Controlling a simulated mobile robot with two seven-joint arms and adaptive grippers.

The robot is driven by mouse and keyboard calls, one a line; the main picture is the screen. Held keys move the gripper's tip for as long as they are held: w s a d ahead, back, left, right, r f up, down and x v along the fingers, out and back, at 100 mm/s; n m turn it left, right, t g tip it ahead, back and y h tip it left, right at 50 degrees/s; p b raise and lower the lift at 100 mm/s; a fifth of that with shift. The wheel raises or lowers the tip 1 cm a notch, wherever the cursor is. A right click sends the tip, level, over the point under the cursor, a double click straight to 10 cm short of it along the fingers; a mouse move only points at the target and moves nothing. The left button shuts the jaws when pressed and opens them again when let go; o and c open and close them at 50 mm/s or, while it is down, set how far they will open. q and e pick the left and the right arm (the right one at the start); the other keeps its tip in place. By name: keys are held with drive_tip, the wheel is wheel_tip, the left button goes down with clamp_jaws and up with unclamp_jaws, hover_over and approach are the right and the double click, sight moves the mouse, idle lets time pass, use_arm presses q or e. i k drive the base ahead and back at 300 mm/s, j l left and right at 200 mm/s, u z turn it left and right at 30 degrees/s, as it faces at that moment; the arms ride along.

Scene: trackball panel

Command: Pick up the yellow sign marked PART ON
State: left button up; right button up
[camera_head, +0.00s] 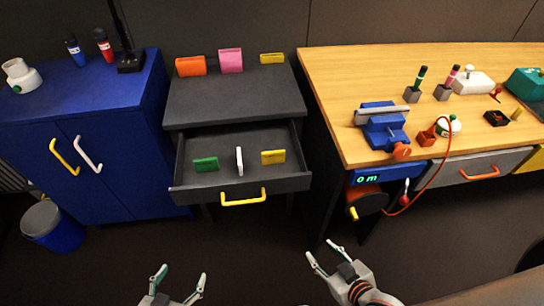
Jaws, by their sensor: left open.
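Two small yellow signs are in view. One yellow sign (273,157) stands in the open drawer (188,188) of the dark grey cabinet, at the right of the drawer. The other yellow sign (272,58) stands at the back right of the cabinet top. The lettering on both is too small to read. My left gripper (183,273) is open and empty at the bottom of the view, in front of the drawer and apart from it. My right gripper (321,251) is open and empty, right of the drawer front and nearer to me.
A green sign (205,164) and a white upright piece (239,160) share the drawer. Orange (191,66) and pink (230,60) signs stand on the cabinet. A blue cabinet (110,120) is left; a wooden workbench (340,75) with a blue vise (383,125) is right.

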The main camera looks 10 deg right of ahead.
sight(274, 156)
drive_tip(key=k+l, duration=0.1)
drive_tip(key=l, duration=0.65)
drive_tip(key=l+u, duration=0.1)
drive_tip(key=l, duration=0.65)
drive_tip(key=z, duration=0.1)
